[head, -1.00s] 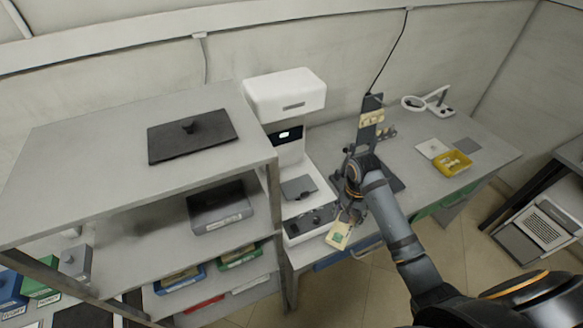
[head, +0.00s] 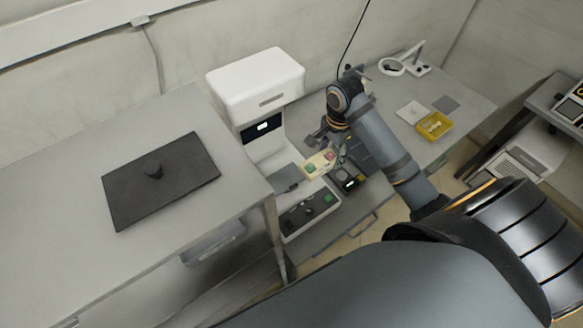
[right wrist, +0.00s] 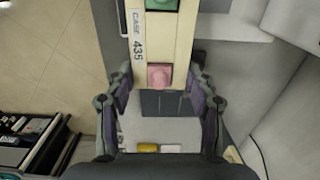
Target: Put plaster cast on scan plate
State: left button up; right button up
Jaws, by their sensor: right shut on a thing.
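The plaster cast (head: 320,163) is a cream block with a pink and a green patch. In the right wrist view the cast (right wrist: 149,48) bears a label reading CASE 435. My right gripper (head: 334,153) is shut on its near end. The scan plate (head: 286,178) is a dark grey square in the white scanner's open bay. The cast is just right of the plate in the head view, apart from its middle; I cannot tell its height above it. My left gripper is not in view.
The white scanner (head: 255,88) overhangs the plate from behind. A dark control panel (head: 309,215) lies in front of it. A yellow tray (head: 435,125) is at right.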

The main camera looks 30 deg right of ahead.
jog(key=w+a+f, duration=0.3)
jog(key=w+a, duration=0.1)
jog(key=a, duration=0.1)
jog(key=b, duration=0.5)
send_over(294, 172)
jog(key=d, duration=0.1)
jog(key=f, duration=0.2)
jog(key=s+f, duration=0.1)
jog(key=f, duration=0.1)
jog(key=shift+f, duration=0.25)
jog(key=shift+w+a+f, duration=0.1)
jog(key=shift+w+a, duration=0.05)
jog(key=shift+w, duration=0.2)
jog(key=shift+w+a+f, duration=0.15)
jog(key=shift+f, duration=0.85)
jog(key=shift+w+a+f, duration=0.1)
jog(key=shift+a+f, duration=0.05)
jog(key=shift+f, duration=0.8)
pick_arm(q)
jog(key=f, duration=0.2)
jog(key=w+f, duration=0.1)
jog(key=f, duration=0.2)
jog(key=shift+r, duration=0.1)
pick_arm(e)
jog(key=o, duration=1.4)
jog(key=shift+f, duration=0.1)
